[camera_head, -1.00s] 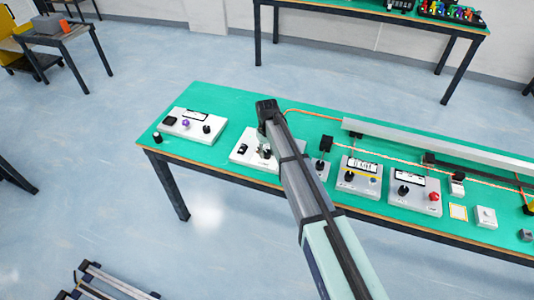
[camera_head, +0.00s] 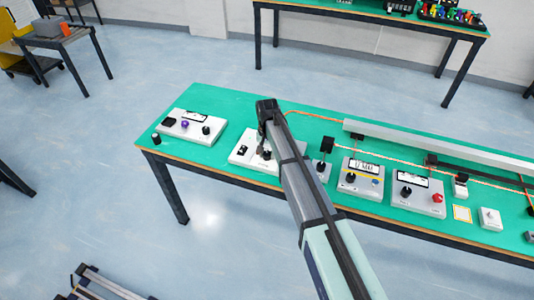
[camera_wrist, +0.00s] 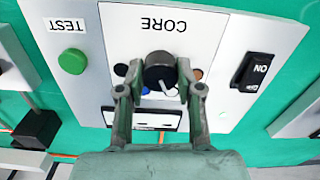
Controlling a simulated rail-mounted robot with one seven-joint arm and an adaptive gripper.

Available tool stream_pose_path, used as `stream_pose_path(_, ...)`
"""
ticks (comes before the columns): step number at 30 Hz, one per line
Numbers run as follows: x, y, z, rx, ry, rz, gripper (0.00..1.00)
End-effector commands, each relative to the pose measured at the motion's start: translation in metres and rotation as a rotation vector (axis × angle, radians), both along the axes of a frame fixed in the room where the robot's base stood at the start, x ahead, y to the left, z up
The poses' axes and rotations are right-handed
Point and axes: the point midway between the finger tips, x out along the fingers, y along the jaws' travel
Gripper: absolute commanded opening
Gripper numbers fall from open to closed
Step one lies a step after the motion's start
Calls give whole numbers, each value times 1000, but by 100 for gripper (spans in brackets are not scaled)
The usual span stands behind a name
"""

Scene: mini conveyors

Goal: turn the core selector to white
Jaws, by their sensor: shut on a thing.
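The core selector (camera_wrist: 158,66) is a round black knob on a white panel (camera_wrist: 215,30) marked CORE, which reads upside down in the wrist view. A pale pointer line on the knob points down and slightly right in that view. Around the knob are a dark dot (camera_wrist: 121,70), a blue dot (camera_wrist: 146,90) and a brown dot (camera_wrist: 197,74); the spot at the pointer's tip is hard to make out. My gripper (camera_wrist: 160,88) is shut on the knob, one finger on each side. In the head view my arm partly covers this panel (camera_head: 238,155).
The panel also carries a green TEST button (camera_wrist: 72,61) and a black ON rocker switch (camera_wrist: 252,70). On the green bench (camera_head: 222,100), another control box (camera_head: 175,128) stands to the left. More boxes (camera_head: 362,186), (camera_head: 418,198) and a long rail (camera_head: 440,143) lie to the right.

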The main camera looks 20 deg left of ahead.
Motion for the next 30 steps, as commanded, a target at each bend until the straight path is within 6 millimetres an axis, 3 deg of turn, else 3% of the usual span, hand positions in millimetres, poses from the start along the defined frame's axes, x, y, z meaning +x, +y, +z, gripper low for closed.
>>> stream_pose_path(11, -1, 0, -1, -1, 2, -4, 1)
stream_pose_path(12, -1, 0, -1, -1, 2, -4, 46)
stream_pose_path(13, -1, 0, -1, -1, 2, -4, 57)
stream_pose_path(14, -1, 0, -1, -1, 2, -4, 61)
stream_pose_path(24, 0, 0, 1, 0, 0, -3, 61)
stream_pose_path(30, 0, 0, 19, 0, -1, -3, 61)
